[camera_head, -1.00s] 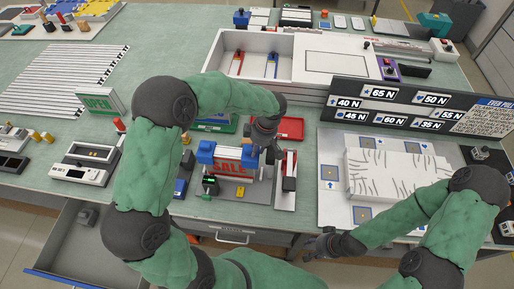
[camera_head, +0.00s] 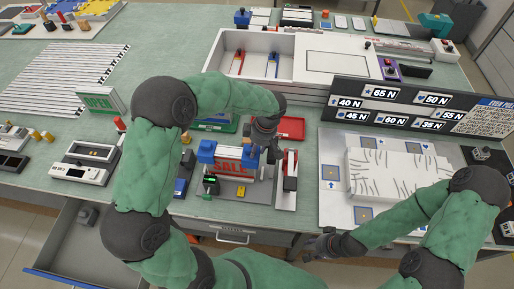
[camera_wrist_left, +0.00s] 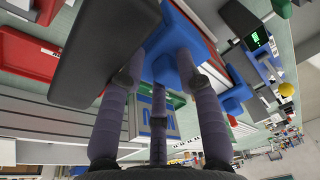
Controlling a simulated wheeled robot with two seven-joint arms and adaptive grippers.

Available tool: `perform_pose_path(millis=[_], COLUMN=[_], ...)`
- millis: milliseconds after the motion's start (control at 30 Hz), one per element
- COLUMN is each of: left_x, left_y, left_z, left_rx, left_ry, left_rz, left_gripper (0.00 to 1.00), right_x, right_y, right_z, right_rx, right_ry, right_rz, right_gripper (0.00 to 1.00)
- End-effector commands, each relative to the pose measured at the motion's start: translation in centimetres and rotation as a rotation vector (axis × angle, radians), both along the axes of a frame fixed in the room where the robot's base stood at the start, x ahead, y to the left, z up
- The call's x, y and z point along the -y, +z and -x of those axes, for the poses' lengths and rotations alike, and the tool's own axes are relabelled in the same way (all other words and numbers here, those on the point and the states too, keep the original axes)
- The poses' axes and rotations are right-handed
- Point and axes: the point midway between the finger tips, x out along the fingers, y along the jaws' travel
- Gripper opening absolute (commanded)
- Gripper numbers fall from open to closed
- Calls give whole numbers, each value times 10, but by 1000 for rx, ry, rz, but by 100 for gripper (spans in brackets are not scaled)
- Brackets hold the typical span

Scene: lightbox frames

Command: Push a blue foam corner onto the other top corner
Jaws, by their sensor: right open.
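The SALE sign (camera_head: 231,169) stands upright at the front of the table, with red letters on a light panel. One blue foam corner (camera_head: 206,151) sits on its top left corner. Another blue foam corner (camera_head: 250,153) is at its top right, partly hidden by my left gripper (camera_head: 264,148). In the left wrist view, the fingers close around this blue foam corner (camera_wrist_left: 178,42); whether it is fully seated is hidden. The other blue corner (camera_wrist_left: 236,98) shows beyond it. My right gripper (camera_head: 328,244) is open and empty, near the table's front edge.
A red tray (camera_head: 291,129) lies behind the sign. A grey fixture with a red and black block (camera_head: 290,172) stands close to its right. A green OPEN sign (camera_head: 98,102) is at the left. A white padded block (camera_head: 397,172) lies on a board at the right.

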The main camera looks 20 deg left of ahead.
Motion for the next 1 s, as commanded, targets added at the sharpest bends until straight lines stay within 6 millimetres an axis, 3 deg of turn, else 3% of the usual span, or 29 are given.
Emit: perform_pose_path(millis=[600,767,1000], left_x=[7,10,16], left_y=[2,23,72], left_z=[-1,-3,-5], left_rx=[5,11,11], left_ry=[-6,-6,-5], left_rz=[10,11,9], left_gripper=[52,52,52], right_x=[0,0,0], right_y=[0,0,0], right_z=[0,0,0], right_rx=[0,0,0], right_ry=[0,0,0], right_rz=[0,0,0], right_gripper=[43,43,43])
